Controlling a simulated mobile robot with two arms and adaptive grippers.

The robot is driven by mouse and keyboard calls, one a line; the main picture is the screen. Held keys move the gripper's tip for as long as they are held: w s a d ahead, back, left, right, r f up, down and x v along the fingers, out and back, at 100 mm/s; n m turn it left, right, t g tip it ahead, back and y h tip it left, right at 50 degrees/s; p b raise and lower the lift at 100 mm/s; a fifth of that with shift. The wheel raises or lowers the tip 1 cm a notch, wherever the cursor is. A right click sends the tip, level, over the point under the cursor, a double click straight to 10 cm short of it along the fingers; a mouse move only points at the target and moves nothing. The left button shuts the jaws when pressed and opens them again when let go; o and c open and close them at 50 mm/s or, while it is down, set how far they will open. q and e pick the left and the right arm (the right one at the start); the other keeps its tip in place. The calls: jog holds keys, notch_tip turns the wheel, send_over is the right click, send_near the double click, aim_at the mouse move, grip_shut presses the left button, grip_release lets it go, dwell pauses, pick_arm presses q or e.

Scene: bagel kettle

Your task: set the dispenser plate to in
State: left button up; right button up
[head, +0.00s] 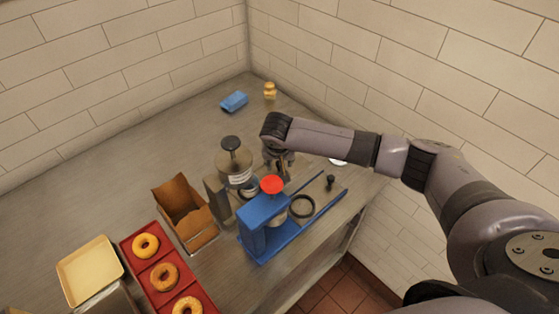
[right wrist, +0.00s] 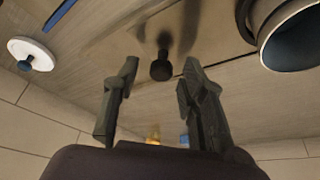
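A flat metal plate (right wrist: 125,42) with a black knob (right wrist: 160,68) shows in the right wrist view and looks like the dispenser plate. My right gripper (right wrist: 158,88) is open and empty, its fingertips on either side of the knob, with no visible contact. In the head view my right gripper (head: 282,168) is partly hidden beside the dispenser. My left gripper is not in view.
The blue press (head: 262,228) with a red knob (head: 271,185) stands close in front of my right gripper. A cardboard box (head: 187,212) and a red tray (head: 140,262) with bagels lie left. A white disc (right wrist: 30,54) lies nearby.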

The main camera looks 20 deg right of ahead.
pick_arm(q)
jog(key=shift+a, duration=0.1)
pick_arm(e)
jog(key=shift+r, duration=0.1)
jog(key=v, duration=1.1)
jog(key=shift+s+r, duration=0.2)
jog(key=shift+r, duration=0.15)
